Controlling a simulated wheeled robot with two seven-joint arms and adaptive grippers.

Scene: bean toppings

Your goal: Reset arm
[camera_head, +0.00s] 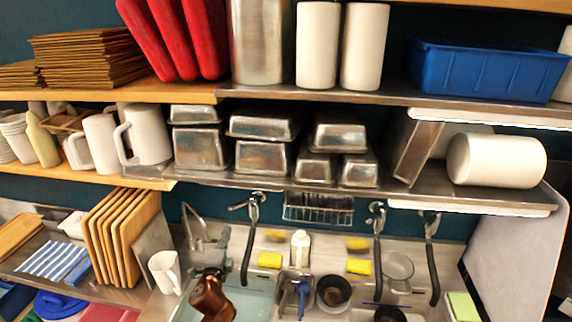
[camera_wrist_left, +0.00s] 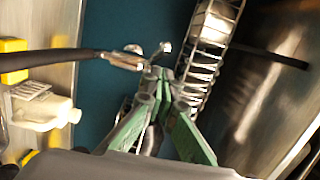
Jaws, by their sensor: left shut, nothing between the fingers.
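My left gripper (camera_head: 221,242) is over the sink area, at the lower left of the head view, with a brown part of my arm below it. In the left wrist view its green-sided fingers (camera_wrist_left: 158,86) come together at the tips and are shut with nothing between them. A metal faucet head with a black hose (camera_wrist_left: 115,60) shows just beyond the fingertips; whether they touch it I cannot tell. My right gripper is in neither view.
Hanging taps with black hoses (camera_head: 250,230) stand close to the gripper. A wire rack (camera_head: 318,210) hangs under the lower metal shelf (camera_head: 400,190). A white mug (camera_head: 164,272) and upright wooden boards (camera_head: 118,240) are at the left. Yellow sponges (camera_head: 270,260) lie behind the sink.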

